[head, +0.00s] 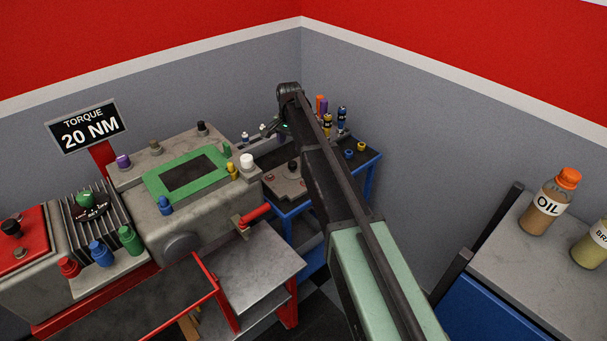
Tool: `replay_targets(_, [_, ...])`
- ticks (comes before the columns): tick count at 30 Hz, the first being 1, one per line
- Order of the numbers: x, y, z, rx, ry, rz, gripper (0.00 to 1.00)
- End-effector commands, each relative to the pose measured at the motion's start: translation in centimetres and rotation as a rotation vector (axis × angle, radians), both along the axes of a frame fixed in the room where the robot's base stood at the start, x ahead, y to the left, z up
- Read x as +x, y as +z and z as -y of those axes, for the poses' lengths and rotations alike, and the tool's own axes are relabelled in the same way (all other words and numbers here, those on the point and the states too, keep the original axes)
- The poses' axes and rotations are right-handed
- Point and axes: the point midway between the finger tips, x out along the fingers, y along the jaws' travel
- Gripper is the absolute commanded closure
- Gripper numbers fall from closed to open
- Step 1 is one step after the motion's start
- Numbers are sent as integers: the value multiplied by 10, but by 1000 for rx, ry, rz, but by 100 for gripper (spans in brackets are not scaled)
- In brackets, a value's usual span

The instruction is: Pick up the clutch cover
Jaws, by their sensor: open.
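No part is labelled as the clutch cover, so I cannot tell for certain which one it is. A grey flat casting (286,186) with a black knob and small reddish knobs lies on the blue cart (368,168). A red cover (24,243) with a black knob sits on the grey machine at the far left. My arm reaches from the lower right to the back corner. My gripper (269,129) shows only in small part beyond the arm's end, above the back of the cart. It is open and apart from both parts.
A grey housing (190,222) with a green-framed opening and coloured knobs stands left of centre, beside a grey shelf on a red frame (258,268). Several small bottles stand at the cart's back. An oil bottle (551,203) stands on the right bench. Walls close the corner.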

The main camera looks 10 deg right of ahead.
Motion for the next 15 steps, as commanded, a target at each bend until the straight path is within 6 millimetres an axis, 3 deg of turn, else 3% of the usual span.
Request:
replay_targets(3, [0, 2, 0, 0, -111, 0, 36])
replay_targets(8, [-1, 1, 0, 0, -155, 0, 36])
replay_targets(11, [-1, -11, 0, 0, -153, 0, 36])
replay_targets(15, [-1, -42, 0, 0, -152, 0, 36])
